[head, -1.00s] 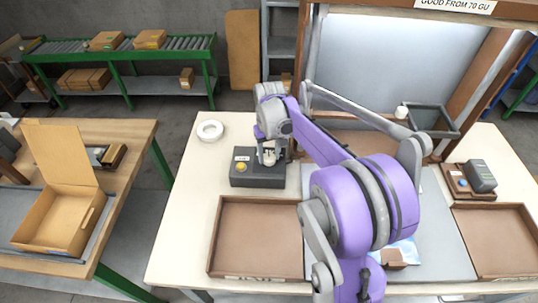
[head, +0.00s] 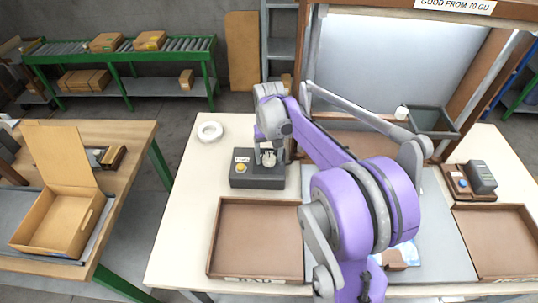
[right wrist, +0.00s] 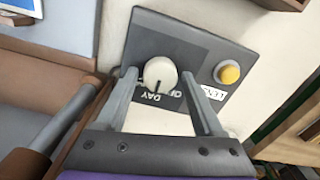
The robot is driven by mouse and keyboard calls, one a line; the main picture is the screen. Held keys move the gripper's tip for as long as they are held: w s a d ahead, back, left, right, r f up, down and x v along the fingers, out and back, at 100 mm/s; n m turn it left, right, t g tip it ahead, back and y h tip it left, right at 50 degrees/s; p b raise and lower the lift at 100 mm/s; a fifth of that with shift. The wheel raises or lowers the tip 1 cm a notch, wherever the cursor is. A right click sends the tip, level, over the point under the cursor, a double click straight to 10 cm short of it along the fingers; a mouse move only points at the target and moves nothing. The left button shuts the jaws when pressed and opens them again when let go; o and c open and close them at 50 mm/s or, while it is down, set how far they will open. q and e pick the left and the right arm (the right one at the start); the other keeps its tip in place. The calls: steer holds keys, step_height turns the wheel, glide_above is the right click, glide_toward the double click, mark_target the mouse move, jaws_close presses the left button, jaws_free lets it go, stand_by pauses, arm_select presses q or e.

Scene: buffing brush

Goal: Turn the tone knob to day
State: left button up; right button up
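The pale round tone knob (right wrist: 160,74) sits on a dark grey control box (head: 241,181), which also shows in the right wrist view (right wrist: 190,42). A dark mark on the knob points down towards the printed word DAY (right wrist: 160,96); part of the lettering beside it is hard to read. My right gripper (right wrist: 160,75) is open, with one finger on each side of the knob and a visible gap on both sides. In the head view the right gripper (head: 269,155) is above the box. My left gripper is not in view.
A yellow button (head: 241,168) is on the same box, beside the knob. A brown tray (head: 256,277) lies in front, a white tape roll (head: 210,131) behind left. A dark open-topped frame (head: 434,121) and a small device with a blue button (head: 463,183) are at right.

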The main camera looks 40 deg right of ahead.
mark_target(269, 158)
steer(key=shift+o, duration=0.6)
step_height(269, 158, up, 11)
steer(key=shift+p, duration=0.3)
steer(key=shift+f, duration=0.1)
